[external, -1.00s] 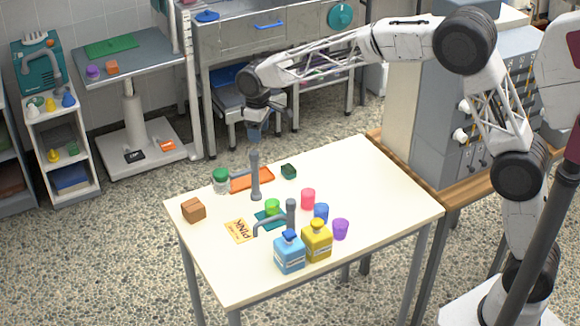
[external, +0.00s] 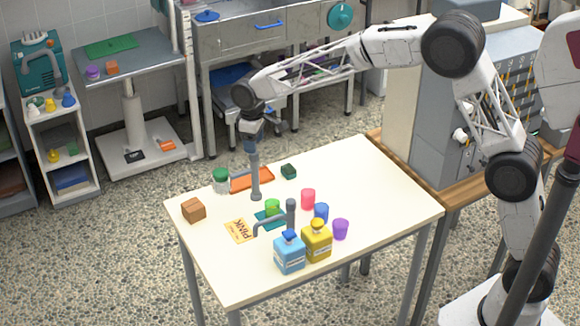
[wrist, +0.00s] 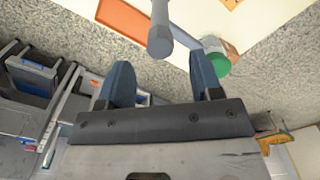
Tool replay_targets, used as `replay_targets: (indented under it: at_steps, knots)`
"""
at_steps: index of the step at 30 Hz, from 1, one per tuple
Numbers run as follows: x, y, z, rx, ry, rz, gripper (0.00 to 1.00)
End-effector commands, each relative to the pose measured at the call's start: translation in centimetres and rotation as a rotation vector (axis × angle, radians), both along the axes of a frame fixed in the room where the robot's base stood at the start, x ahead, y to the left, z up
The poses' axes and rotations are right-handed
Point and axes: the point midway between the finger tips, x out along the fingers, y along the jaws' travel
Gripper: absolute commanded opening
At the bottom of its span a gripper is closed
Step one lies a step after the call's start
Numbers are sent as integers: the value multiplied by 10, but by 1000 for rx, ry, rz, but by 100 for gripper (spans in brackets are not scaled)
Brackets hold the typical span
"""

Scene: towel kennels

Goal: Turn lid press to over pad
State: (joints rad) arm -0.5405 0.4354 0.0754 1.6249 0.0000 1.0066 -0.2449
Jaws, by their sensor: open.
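A tall grey post (external: 255,178) stands upright on the table beside the orange tray. A second, shorter grey post with a bent arm (external: 268,223) reaches left, near a teal pad (external: 262,216). I cannot tell for certain which post is the lid press. A green cup (external: 272,206) stands at the teal pad and hides part of it. My gripper (external: 253,142) is open and empty, close above the top of the tall post. In the wrist view, the post's rounded end (wrist: 160,42) shows just beyond and between my fingertips (wrist: 160,70); contact is not visible.
The orange tray (external: 263,182) and a green-lidded jar (external: 220,184) are close to the tall post. The table's right part is clear.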

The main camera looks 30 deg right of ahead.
Motion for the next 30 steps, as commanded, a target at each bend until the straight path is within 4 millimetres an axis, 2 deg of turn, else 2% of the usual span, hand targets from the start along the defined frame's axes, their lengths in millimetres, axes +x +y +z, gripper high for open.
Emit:
replay_targets:
  at_steps: [6, 12, 24, 25, 30]
  knots:
    - [0, 0, -27, 0, 0, 0, 59]
    - [0, 0, -44, -1, 1, 0, 59]
    - [0, 0, -49, 1, -1, 0, 59]
    - [0, 0, -49, 1, -1, 0, 58]
    - [0, 0, -49, 1, -1, 0, 32]
